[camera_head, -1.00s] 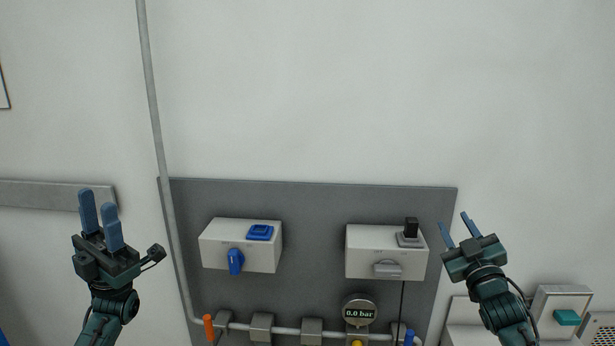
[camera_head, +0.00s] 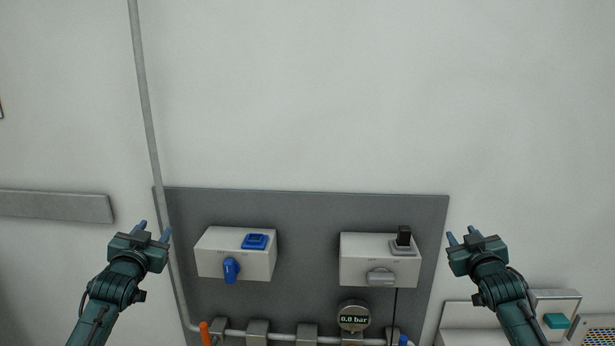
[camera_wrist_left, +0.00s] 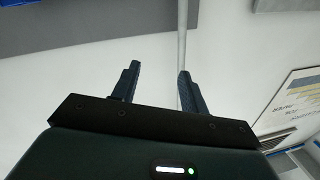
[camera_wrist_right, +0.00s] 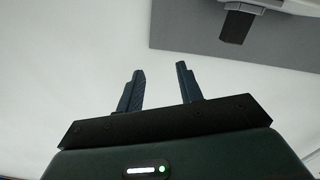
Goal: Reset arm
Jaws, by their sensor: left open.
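My left gripper (camera_head: 154,233) is raised in front of the wall, left of the grey panel, with blue fingers apart and nothing between them. Its open fingers also show in the left wrist view (camera_wrist_left: 157,85), with a grey pipe behind them. My right gripper (camera_head: 462,235) is raised at the panel's right edge. Its fingers are apart and empty, and the right wrist view (camera_wrist_right: 161,88) shows the gap against bare wall. Neither gripper touches anything.
The grey panel (camera_head: 310,212) carries a white box with a blue knob (camera_head: 231,270), another with a grey knob (camera_head: 381,277) and black switch (camera_head: 404,236), and a 0.0 bar gauge (camera_head: 353,317). A grey pipe (camera_head: 145,100) runs down the wall. A teal button (camera_head: 555,321) sits at right.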

